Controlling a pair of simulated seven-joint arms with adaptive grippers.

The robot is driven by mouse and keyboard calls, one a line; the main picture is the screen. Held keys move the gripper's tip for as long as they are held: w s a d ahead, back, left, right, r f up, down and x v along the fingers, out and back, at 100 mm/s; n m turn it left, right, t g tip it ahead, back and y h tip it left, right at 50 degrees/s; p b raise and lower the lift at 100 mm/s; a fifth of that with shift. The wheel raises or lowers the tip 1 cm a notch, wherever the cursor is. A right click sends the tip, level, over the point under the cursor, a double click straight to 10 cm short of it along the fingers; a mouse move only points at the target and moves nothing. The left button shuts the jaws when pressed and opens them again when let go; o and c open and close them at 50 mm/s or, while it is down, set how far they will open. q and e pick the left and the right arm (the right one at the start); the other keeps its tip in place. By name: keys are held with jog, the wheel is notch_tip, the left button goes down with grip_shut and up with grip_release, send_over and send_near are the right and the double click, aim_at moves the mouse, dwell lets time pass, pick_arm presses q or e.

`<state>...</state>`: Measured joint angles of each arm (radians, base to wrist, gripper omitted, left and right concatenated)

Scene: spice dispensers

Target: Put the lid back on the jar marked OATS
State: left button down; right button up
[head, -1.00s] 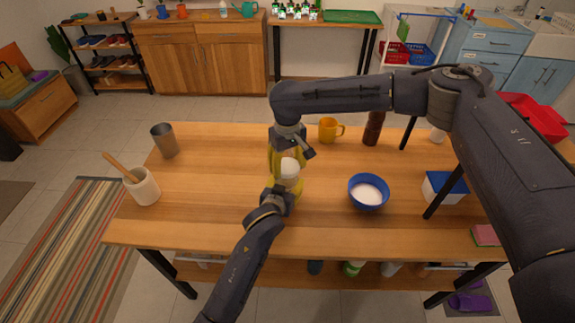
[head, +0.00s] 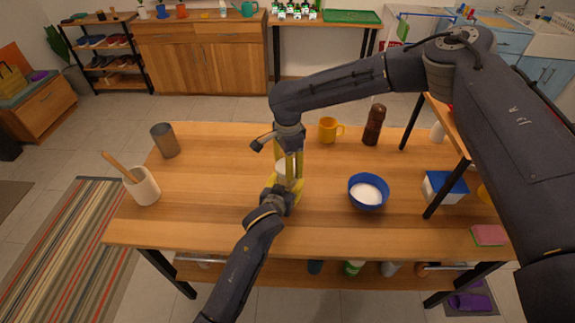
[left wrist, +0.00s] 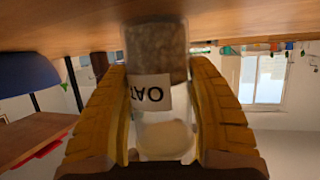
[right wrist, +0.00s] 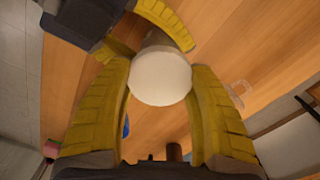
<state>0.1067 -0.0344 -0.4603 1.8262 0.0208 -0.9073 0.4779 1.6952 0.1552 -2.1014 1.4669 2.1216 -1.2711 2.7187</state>
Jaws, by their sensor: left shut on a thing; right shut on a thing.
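The jar marked OATS (left wrist: 158,95) is clear, with brown contents and a white label; it appears upside down in the left wrist view. My left gripper (head: 284,190) is shut around its sides, with yellow fingers on both sides of the label. The round white lid (right wrist: 160,78) is at the jar's mouth and also shows in the head view (head: 282,169). My right gripper (head: 288,165) points down from above and is shut on the lid. The fingers partly hide the lid in the head view. I cannot tell whether it is fully seated.
A blue bowl with white contents (head: 368,192) stands right of the jar. A yellow mug (head: 328,130) and a brown mill (head: 374,125) stand behind. A metal tumbler (head: 165,141) and a utensil crock (head: 145,188) are at left. The table's front middle is clear.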

jog(key=m, duration=0.3)
jog(key=shift+s+a, duration=0.1)
jog(key=shift+a, duration=0.05)
jog(key=shift+m, duration=1)
jog(key=o, duration=1)
jog(key=shift+r, duration=2.25)
jog(key=shift+o, duration=0.3)
